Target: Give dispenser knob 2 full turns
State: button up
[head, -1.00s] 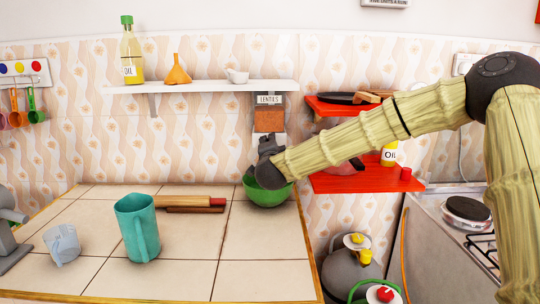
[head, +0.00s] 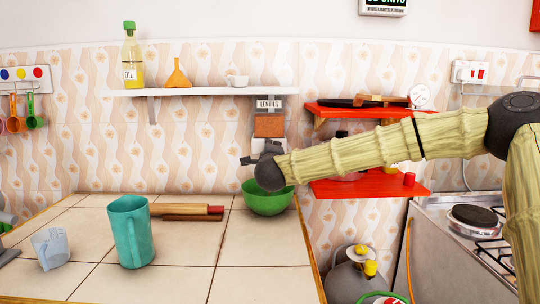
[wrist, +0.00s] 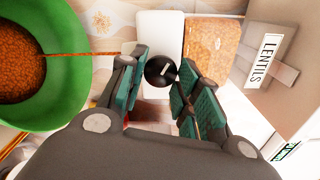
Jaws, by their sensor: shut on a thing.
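The lentil dispenser (head: 269,126) hangs below the white shelf and bears a LENTILS label (wrist: 263,61). Its round black knob (wrist: 162,71) shows between my fingers in the wrist view; my arm hides it in the head view. My gripper (wrist: 160,80) is shut on the knob. In the head view my gripper (head: 250,159) is in front of the dispenser's lower end, with its fingers to the left. The green bowl (head: 268,202) stands on the counter below. In the wrist view the bowl (wrist: 72,112) holds lentils, and a thin stream (wrist: 92,54) of them runs into it.
A teal jug (head: 130,235), a measuring cup (head: 52,250) and a rolling pin (head: 188,210) are on the tiled counter (head: 245,255). The white shelf (head: 205,90) is above. Red shelves (head: 345,187) and a stove (head: 475,217) are to the right.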

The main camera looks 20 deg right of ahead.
jog(key=shift+d+f, duration=0.1)
dwell(0.3)
jog(key=o, duration=1)
jog(key=shift+d, duration=0.1)
jog(key=shift+s, duration=0.1)
jog(key=v, duration=1.2)
